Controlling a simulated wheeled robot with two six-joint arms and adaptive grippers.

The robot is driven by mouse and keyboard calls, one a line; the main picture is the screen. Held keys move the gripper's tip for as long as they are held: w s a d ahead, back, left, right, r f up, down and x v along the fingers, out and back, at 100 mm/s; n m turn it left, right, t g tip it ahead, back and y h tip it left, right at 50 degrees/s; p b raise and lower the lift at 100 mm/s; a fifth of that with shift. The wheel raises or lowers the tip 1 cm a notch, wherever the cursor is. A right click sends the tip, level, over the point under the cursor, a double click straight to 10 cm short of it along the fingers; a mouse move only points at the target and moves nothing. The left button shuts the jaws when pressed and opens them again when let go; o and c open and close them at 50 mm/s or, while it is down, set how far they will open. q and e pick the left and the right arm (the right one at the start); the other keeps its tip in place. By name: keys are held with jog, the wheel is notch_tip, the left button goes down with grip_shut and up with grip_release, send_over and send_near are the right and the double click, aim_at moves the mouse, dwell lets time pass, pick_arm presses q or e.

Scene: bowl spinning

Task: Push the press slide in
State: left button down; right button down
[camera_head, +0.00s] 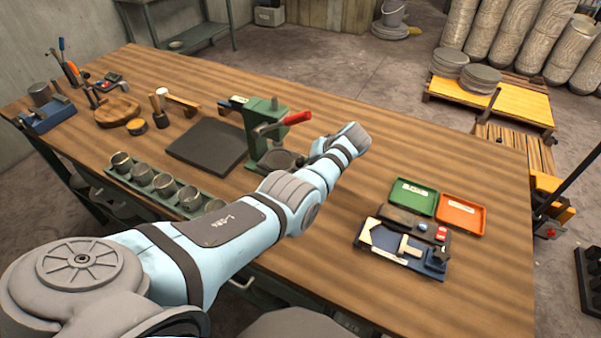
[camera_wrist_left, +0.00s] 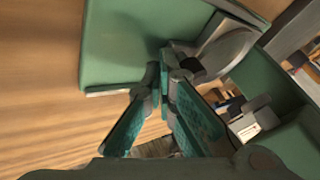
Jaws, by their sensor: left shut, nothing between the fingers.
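The green press (camera_head: 265,130) with its red-handled lever (camera_head: 297,118) stands on the workbench. A grey round plate (camera_head: 279,158) sits low at its front. My left arm reaches to the press from the left, and its wrist hides part of the press base; the fingers do not show clearly there. In the left wrist view my left gripper (camera_wrist_left: 163,75) is shut and empty. Its fingertips are close to the green press base (camera_wrist_left: 130,50), beside the grey round plate (camera_wrist_left: 228,52). I cannot tell whether they touch, nor clearly make out the slide. My right gripper is not in view.
A dark square mat (camera_head: 207,146) lies left of the press. A green rack (camera_head: 135,181) of metal cups stands in front. On the right are a green tray (camera_head: 414,197), an orange tray (camera_head: 461,215) and a blue fixture (camera_head: 375,250). The bench between press and trays is clear.

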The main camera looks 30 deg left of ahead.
pick_arm(q)
jog(key=shift+a, duration=0.15)
jog(key=shift+r, duration=0.1)
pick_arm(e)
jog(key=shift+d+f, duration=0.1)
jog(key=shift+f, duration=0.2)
